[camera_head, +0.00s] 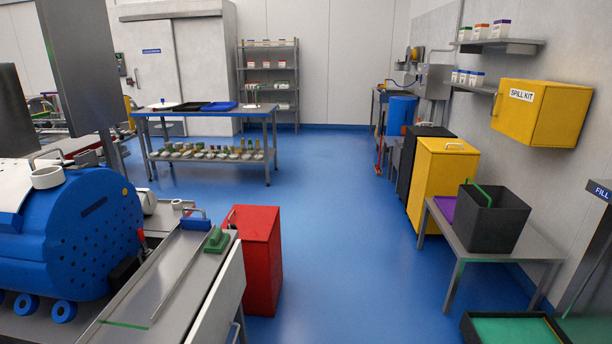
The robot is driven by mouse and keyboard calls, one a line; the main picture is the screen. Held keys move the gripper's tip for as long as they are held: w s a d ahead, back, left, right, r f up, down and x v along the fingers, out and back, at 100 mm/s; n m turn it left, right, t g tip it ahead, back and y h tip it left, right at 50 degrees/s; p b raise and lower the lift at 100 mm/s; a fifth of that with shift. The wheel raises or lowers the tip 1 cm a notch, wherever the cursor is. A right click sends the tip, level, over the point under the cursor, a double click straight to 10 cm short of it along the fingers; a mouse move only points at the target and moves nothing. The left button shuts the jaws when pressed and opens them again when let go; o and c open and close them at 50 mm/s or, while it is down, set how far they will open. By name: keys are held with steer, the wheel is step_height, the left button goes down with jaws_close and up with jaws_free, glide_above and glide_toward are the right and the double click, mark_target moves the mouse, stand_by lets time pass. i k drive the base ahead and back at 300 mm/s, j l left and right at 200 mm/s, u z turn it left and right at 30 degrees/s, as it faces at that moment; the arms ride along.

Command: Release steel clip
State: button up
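No part that I can make out as my gripper shows in the head view. I cannot clearly pick out a steel clip. A small bent steel piece (183,206) shows beside a blue block (196,224) at the far end of the steel conveyor bench (165,285) at lower left. It is too small to tell whether it is a clip or whether it is fastened.
A blue perforated machine (70,235) stands left of the bench. A green block (217,240) lies on the bench. A red bin (262,260) stands beside it. A low steel table (535,250) with a black tub (490,222) is at right. The blue floor between is clear.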

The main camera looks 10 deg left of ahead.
mark_target(73, 167)
steer(key=i+u, duration=0.2)
steer(key=i, duration=0.35)
steer(key=i+l+u, duration=0.2)
steer(key=i, duration=0.35)
steer(key=i+l+u, duration=0.2)
steer(key=i, duration=0.3)
steer(key=i+l+u, duration=0.2)
steer(key=u, duration=0.15)
steer(key=i+l+u, duration=0.85)
steer(key=l+u, duration=0.3)
steer(key=i+l+u, duration=0.1)
steer(key=l+u, duration=0.25)
steer(key=i+l+u, duration=0.1)
steer(key=l+u, duration=0.15)
steer(key=l, duration=0.6)
